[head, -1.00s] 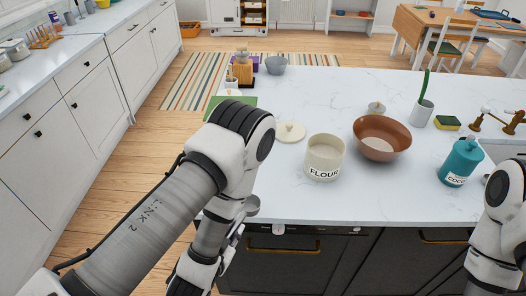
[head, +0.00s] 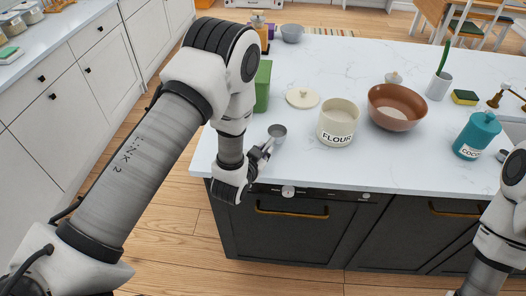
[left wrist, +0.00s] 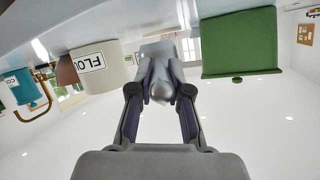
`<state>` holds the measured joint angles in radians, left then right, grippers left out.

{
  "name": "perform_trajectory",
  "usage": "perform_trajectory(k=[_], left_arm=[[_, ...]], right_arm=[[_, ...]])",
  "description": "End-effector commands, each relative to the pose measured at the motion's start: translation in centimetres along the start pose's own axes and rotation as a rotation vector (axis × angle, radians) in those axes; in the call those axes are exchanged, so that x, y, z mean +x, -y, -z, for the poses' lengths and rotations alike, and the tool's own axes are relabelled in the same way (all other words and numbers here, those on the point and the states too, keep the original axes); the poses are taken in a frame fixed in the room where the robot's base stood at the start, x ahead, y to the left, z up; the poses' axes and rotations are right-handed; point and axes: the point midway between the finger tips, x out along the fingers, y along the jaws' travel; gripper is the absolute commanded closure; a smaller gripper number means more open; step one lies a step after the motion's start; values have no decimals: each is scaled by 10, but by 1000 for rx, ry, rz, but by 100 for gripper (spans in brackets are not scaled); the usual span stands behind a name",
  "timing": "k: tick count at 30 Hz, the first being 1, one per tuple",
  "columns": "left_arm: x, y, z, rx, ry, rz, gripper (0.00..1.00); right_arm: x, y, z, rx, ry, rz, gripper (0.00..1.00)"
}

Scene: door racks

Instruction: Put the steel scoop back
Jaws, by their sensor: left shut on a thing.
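The steel scoop (head: 277,131) is a small grey cup on a handle, at the counter's front left, left of the flour canister. My left gripper (head: 262,154) is shut on its handle side. In the left wrist view the scoop (left wrist: 160,87) sits between the two fingers (left wrist: 160,104). Whether it touches the counter I cannot tell. The cream flour canister (head: 337,123) stands open; it also shows in the left wrist view (left wrist: 97,66). Its round cream lid (head: 302,98) lies on the counter behind. My right gripper is not visible; only part of that arm shows.
A brown bowl (head: 397,106) stands right of the flour canister, a teal cocoa canister (head: 476,136) farther right. A green object (head: 262,86) stands at the left counter edge, beside my left arm. Bare white counter (head: 390,162) lies along the front.

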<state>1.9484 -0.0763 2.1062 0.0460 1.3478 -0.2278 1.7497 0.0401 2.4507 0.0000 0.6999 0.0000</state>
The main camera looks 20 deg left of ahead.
Motion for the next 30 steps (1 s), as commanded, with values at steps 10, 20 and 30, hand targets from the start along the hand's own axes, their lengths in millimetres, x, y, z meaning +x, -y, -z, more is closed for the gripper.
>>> perform_trajectory(k=[10, 20, 30], left_arm=[[7, -5, -18, -1, -1, 1, 100], [8, -6, -22, -1, -1, 1, 58], [-2, -6, -20, 0, 1, 0, 58]], right_arm=[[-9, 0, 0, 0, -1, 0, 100], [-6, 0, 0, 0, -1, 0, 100], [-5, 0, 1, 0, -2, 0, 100]])
